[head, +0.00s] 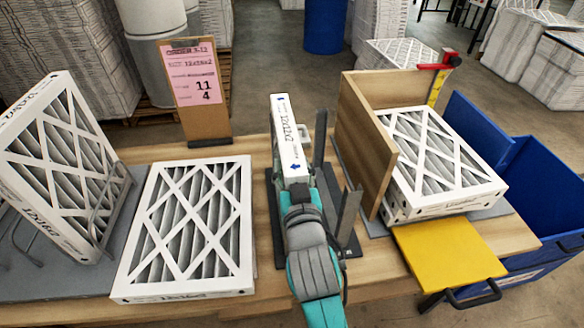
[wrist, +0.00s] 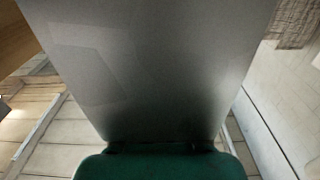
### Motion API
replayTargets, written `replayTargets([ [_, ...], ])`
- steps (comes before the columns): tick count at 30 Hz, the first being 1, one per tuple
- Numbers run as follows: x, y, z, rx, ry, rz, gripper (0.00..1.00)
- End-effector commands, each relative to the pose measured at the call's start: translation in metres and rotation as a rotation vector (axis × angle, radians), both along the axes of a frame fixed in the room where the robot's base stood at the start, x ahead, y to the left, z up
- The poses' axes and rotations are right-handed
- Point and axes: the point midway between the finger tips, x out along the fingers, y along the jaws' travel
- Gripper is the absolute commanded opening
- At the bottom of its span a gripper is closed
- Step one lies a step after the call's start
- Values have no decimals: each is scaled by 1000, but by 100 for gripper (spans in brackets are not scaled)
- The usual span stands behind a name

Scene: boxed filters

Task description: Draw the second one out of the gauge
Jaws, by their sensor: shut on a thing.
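A white-framed filter (head: 286,135) stands upright, edge towards the head camera, with a size print and blue arrows on its edge. My teal and grey gripper (head: 298,192) is shut on its near end. A dark stand with upright posts (head: 346,222), which looks like the gauge, is right beside the filter. My gripper hides the filter's lower part, so I cannot tell how deep it sits between the posts. In the wrist view a plain grey surface (wrist: 150,70) fills the middle, above a green part of my gripper.
One filter (head: 190,225) lies flat on the left; another (head: 60,165) leans in a wire rack. Stacked filters (head: 445,165) lie right of a wooden wall (head: 362,150), behind a yellow plate (head: 447,258). A blue bin (head: 545,185) is far right. A clipboard (head: 198,92) stands behind.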

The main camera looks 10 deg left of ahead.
Motion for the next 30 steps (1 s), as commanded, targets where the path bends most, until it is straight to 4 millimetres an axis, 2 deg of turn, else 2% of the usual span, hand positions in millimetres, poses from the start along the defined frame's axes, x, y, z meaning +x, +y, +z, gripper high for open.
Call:
replayTargets([
  [30,0,0,25,1,-2,0,3],
])
